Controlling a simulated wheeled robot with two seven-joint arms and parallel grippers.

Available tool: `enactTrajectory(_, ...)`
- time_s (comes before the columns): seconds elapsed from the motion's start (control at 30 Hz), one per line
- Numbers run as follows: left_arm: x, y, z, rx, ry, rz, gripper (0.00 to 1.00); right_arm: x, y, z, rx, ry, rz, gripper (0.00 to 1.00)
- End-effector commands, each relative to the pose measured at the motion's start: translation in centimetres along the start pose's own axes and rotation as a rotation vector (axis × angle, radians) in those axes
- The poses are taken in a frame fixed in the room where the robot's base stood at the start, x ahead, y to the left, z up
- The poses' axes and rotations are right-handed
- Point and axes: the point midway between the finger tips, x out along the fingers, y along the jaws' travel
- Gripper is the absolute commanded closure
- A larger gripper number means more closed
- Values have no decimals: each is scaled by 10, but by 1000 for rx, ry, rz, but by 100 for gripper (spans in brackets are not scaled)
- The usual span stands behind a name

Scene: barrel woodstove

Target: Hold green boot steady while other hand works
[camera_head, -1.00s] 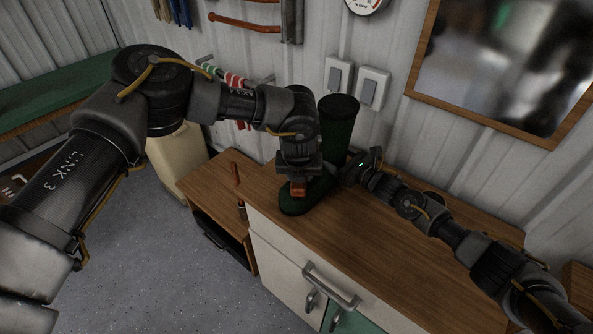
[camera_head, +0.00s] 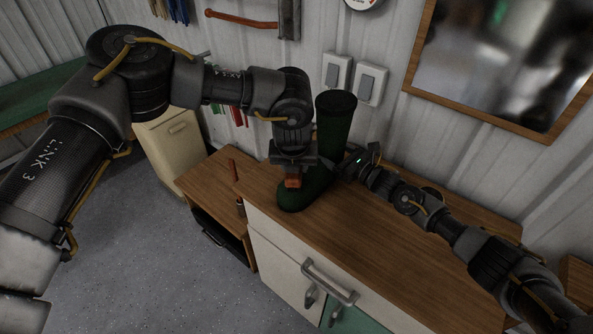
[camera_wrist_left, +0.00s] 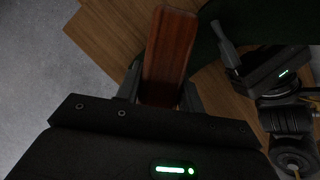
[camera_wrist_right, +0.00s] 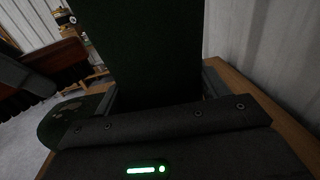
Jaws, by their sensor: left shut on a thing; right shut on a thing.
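The green boot (camera_head: 335,130) stands upright on the wooden cabinet top, its toe (camera_head: 292,196) pointing toward the front left. My right gripper (camera_head: 352,166) is shut on the boot's shaft from the right; the shaft (camera_wrist_right: 148,50) fills the middle of the right wrist view between the fingers. My left gripper (camera_head: 293,174) is shut on a reddish-brown wooden block-like thing (camera_wrist_left: 169,58) and holds it above the boot's foot. The left wrist view shows this thing between the fingers, with the dark green boot (camera_wrist_left: 265,22) behind it. Whether the held thing touches the boot I cannot tell.
The wooden cabinet top (camera_head: 400,262) is bare in front of my right arm. A lower wooden shelf unit (camera_head: 212,180) stands at its left, with a reddish-handled tool (camera_head: 236,180) upright near the edge. A framed mirror (camera_head: 500,60) and switches (camera_head: 371,85) are on the wall behind.

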Motion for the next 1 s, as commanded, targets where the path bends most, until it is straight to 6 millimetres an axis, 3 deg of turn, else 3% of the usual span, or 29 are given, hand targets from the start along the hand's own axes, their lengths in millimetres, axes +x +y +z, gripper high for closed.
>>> enactTrajectory(0.53, -44, 0, 19, 0, 0, -2, 87, 0, 0, 0, 0, -2, 0, 63)
enactTrajectory(1.0, -48, 0, 20, 0, 1, -1, 87, 0, 0, 1, 0, -2, 0, 63)
